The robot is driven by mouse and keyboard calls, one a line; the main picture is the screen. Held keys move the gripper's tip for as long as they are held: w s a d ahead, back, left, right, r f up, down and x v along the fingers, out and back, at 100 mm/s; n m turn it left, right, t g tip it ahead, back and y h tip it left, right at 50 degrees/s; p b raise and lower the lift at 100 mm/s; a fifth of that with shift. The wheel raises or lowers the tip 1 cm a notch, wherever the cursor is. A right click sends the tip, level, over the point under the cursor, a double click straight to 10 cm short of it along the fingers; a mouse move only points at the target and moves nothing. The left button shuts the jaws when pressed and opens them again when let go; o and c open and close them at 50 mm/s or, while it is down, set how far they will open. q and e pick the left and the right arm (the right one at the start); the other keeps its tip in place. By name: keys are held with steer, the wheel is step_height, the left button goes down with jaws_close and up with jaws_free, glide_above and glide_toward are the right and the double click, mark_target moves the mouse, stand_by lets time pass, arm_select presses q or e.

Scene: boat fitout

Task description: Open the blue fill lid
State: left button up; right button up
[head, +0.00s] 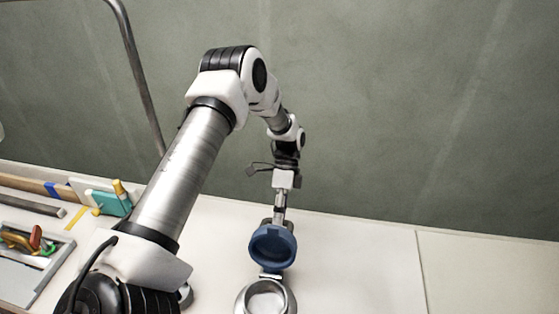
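The blue fill lid (272,248) stands raised on its hinge, with its underside facing me. It sits behind the round metal fill neck (266,297), whose opening shows below it. My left gripper (280,214) reaches down from behind to the top of the raised lid. Its fingers are partly hidden behind the lid, so I cannot tell whether they are open or shut, or whether they touch it. My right gripper is not in view.
A tray with coloured tools (34,240) lies at the left. Teal and white blocks (110,202) stand near the back edge beside a yellow strip. The white deck (370,265) right of the lid is clear. A bent metal rail (140,75) rises at the back left.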

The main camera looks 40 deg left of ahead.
arm_select(q)
steer(key=v, duration=1.2)
steer(key=shift+w, duration=0.1)
stand_by(0.4)
